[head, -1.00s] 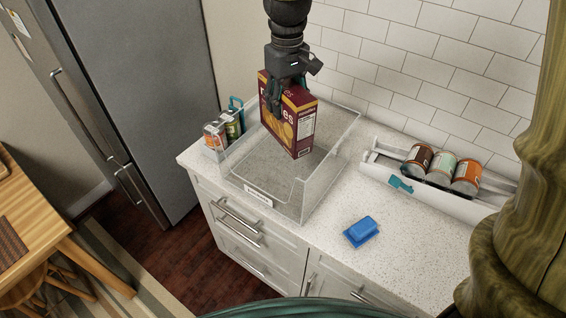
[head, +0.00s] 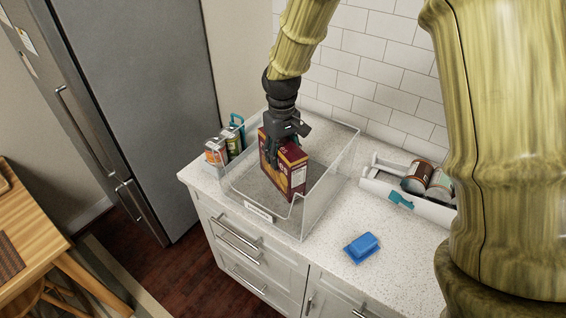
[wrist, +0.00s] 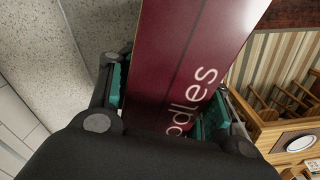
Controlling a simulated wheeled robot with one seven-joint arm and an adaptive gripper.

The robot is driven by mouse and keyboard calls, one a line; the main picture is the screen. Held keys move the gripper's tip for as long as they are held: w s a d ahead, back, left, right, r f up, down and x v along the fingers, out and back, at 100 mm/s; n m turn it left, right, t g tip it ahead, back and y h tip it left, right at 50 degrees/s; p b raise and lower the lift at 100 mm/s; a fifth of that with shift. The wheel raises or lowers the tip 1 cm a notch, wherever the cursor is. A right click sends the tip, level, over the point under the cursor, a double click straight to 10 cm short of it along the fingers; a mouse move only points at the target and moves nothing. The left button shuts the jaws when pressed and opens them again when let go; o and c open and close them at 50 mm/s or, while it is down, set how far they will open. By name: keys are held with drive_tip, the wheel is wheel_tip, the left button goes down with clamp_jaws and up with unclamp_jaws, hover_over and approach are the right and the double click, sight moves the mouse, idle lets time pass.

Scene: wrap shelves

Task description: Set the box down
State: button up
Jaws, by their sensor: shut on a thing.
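A dark red noodles box (head: 292,172) stands upright inside a clear open-topped bin (head: 325,190) on the counter. Its lower end is down near the bin floor; whether it touches the floor I cannot tell. My gripper (head: 277,150) is above the bin and shut on the upper part of the box. In the wrist view the box (wrist: 185,60) sits between the two teal-padded fingers (wrist: 165,112), with part of its lettering showing.
Cans in a holder (head: 222,148) stand left of the bin. A white rack (head: 425,208) with cans is to the right, partly hidden by my arm. A blue sponge-like block (head: 362,246) lies on the counter (head: 325,255). A tiled wall (head: 360,60) is behind.

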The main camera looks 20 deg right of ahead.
wheel_tip(320, 180, down, 4)
drive_tip(key=shift+s+r+p, duration=0.1)
drive_tip(key=shift+p, duration=0.6)
drive_tip(key=shift+s+d+r, duration=0.1)
drive_tip(key=shift+s, duration=0.1)
drive_tip(key=o, duration=1.2)
drive_tip(key=shift+w+f, duration=0.15)
drive_tip(key=shift+f, duration=0.05)
drive_tip(key=shift+o, duration=0.2)
drive_tip(key=shift+r, duration=0.2)
drive_tip(key=shift+r+b, duration=2.05)
drive_tip(key=shift+r, duration=3.95)
